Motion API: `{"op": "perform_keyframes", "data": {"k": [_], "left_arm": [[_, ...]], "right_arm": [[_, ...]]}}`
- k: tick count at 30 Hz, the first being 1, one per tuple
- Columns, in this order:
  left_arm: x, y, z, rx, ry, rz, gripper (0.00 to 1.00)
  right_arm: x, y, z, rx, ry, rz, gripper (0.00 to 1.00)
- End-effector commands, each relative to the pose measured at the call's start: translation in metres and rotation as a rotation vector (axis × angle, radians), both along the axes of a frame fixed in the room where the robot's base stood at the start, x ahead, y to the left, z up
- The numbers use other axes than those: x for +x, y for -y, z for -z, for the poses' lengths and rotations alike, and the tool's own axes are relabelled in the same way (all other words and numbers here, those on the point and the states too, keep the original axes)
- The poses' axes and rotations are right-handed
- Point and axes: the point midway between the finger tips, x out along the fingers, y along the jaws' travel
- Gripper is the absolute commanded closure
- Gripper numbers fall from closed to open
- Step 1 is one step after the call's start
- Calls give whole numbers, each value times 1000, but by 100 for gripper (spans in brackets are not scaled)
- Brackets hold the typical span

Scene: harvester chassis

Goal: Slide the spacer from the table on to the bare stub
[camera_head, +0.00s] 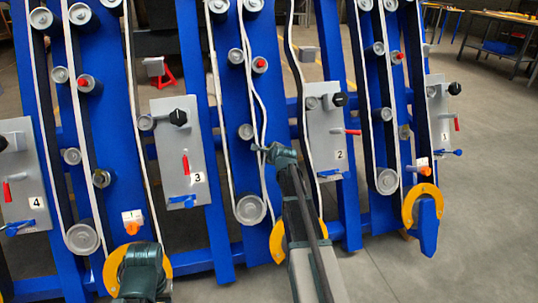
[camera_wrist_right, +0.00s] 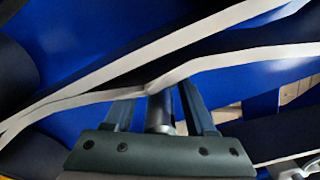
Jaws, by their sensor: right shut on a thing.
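In the head view my right arm reaches up to the middle blue frame, with its gripper (camera_head: 261,149) close to a white belt. In the right wrist view that gripper (camera_wrist_right: 157,112) has its two fingers on either side of a grey metal cylinder (camera_wrist_right: 160,116), which looks like the spacer. The cylinder's far end meets or passes behind the white belt (camera_wrist_right: 150,88); I cannot tell which. The bare stub cannot be made out. A dark part of my left arm shows at the bottom left of the head view, and its fingers are not visible.
White belts run around grey rollers (camera_head: 249,209) on the blue frames. Numbered grey panels, such as panel 3 (camera_head: 177,150) and panel 2 (camera_head: 326,130), stick out with knobs and red levers. A workbench (camera_head: 500,17) stands at the back right. The floor at right is clear.

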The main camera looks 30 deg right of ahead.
Motion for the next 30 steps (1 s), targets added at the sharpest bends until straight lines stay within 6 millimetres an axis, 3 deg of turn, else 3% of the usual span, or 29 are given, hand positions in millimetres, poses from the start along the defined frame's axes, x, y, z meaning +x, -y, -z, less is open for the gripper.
{"op": "perform_keyframes", "data": {"k": [4,5,10,22,30], "left_arm": [[0,0,4,0,0,-1,50],[0,0,4,0,0,-1,50],[0,0,3,0,0,-1,50],[0,0,0,0,0,0,50],[0,0,-19,0,0,3,50]], "right_arm": [[6,1,4,0,1,0,100],[6,1,4,0,1,0,42],[5,1,3,0,0,0,12],[1,-1,0,1,-1,0,9],[-28,-8,-19,2,0,0,9]]}}
